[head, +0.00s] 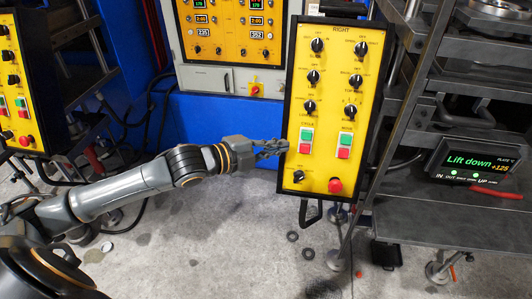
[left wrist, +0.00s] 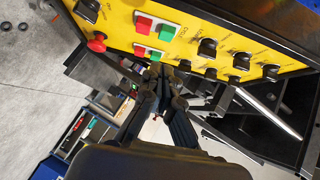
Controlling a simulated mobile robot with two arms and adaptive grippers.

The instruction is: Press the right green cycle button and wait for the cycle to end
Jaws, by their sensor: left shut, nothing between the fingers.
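The right control panel (head: 329,108), a yellow plate in a black frame marked RIGHT, stands right of centre in the head view. Its green cycle button (head: 307,134) sits above a red button (head: 304,148) under the CYCLE label. My left gripper (head: 284,146) is shut and empty, its fingertips by the panel's left edge, close to the cycle buttons. I cannot tell if it touches the panel. In the left wrist view the panel appears turned, with the green cycle button (left wrist: 167,33) above the shut fingertips (left wrist: 156,72). My right gripper is not in view.
A second green button (head: 347,139) and red button sit right of the cycle pair. A red mushroom knob (head: 335,186) is below. The press display (head: 472,162) at right reads "Lift down". Another yellow panel (head: 15,85) stands far left. Floor below is mostly open, with small rings.

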